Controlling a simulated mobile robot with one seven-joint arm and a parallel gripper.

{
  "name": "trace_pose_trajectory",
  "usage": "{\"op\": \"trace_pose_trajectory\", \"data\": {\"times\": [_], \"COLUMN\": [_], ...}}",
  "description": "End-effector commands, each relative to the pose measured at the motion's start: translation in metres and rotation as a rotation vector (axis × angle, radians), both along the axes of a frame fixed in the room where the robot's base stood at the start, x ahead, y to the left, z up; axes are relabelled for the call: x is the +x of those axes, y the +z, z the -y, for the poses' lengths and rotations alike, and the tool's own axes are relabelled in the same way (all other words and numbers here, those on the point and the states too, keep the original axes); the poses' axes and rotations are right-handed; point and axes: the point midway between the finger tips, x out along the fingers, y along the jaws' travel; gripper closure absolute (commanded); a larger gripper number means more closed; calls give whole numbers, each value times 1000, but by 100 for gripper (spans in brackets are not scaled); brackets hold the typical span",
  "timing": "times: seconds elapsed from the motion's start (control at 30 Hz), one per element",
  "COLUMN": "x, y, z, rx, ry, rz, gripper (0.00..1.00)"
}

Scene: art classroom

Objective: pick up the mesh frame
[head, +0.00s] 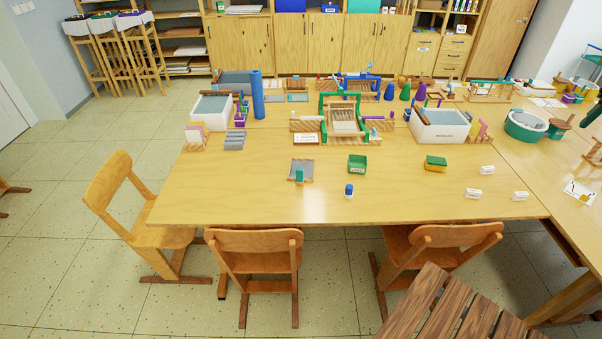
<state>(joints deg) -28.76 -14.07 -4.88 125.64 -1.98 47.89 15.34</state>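A small flat grey square with a thin wooden edge (302,164) lies on the wooden table, left of centre in the head view; it looks like the mesh frame. A teal upright piece (300,176) stands at its front edge and covers part of it. Its fine surface is too small to make out. My gripper is not in view.
A green tray (357,164) and a blue-capped bottle (349,190) stand to the right. White tubs (198,120) (440,136) flank a green-and-wood press (325,121) farther back. Chairs (254,255) line the front of the table (240,205). The table's front left is clear.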

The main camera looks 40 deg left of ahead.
Motion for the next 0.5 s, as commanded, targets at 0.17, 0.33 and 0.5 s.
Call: {"op": "trace_pose_trajectory", "data": {"times": [0.17,0.33,0.5], "x": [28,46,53], "y": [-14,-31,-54], "z": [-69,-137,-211], "rx": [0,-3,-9], "ry": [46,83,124], "rz": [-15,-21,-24], "gripper": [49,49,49]}}
